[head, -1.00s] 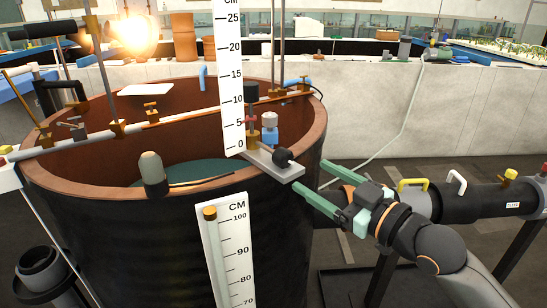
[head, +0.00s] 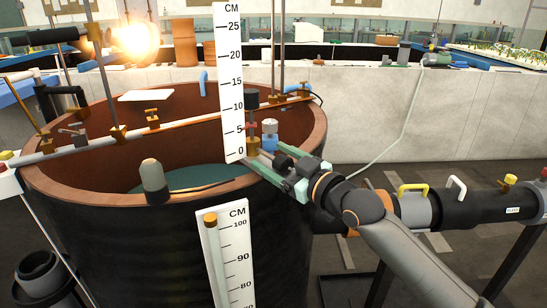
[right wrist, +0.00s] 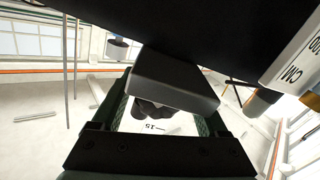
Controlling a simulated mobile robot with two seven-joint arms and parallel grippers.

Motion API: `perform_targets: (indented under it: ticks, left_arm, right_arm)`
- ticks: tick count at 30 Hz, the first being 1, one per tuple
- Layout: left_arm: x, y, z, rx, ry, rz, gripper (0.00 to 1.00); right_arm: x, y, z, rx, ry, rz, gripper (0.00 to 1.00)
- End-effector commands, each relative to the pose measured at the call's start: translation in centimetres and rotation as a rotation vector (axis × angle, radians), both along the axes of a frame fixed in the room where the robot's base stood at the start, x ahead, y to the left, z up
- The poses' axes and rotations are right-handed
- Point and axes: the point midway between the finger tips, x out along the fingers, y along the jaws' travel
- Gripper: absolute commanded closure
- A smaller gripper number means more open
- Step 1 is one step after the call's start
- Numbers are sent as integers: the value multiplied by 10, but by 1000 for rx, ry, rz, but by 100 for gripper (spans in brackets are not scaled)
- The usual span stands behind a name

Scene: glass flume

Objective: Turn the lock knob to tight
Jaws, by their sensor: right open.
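The black lock knob (head: 283,161) sits at the near end of a grey bracket arm on the tank rim, beside the upright white centimetre scale (head: 229,80). My right gripper (head: 270,156) reaches in from the right with its green fingers open, one on each side of the knob. I cannot tell whether the fingers touch it. In the right wrist view, a dark rounded shape, probably the knob (right wrist: 152,110), shows between the fingers, partly behind a grey block. Any mark on the knob is too small to read. My left gripper is not in view.
The brown-rimmed round tank (head: 313,125) fills the left and middle. A second scale (head: 232,262) hangs on its front wall. A blue-and-grey fitting (head: 270,132) stands close behind the knob. A black pipe with a yellow handle (head: 412,187) lies to the right.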

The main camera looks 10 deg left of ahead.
Motion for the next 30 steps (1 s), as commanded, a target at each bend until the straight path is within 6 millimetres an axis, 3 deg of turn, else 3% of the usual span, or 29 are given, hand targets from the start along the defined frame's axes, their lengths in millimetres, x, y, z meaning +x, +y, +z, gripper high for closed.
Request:
perform_targets:
  ticks: [11,30]
  left_arm:
    - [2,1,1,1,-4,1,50]
    - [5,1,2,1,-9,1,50]
  right_arm:
    - [2,3,0,0,-2,-1,24]
    - [2,3,0,0,-1,-1,96]
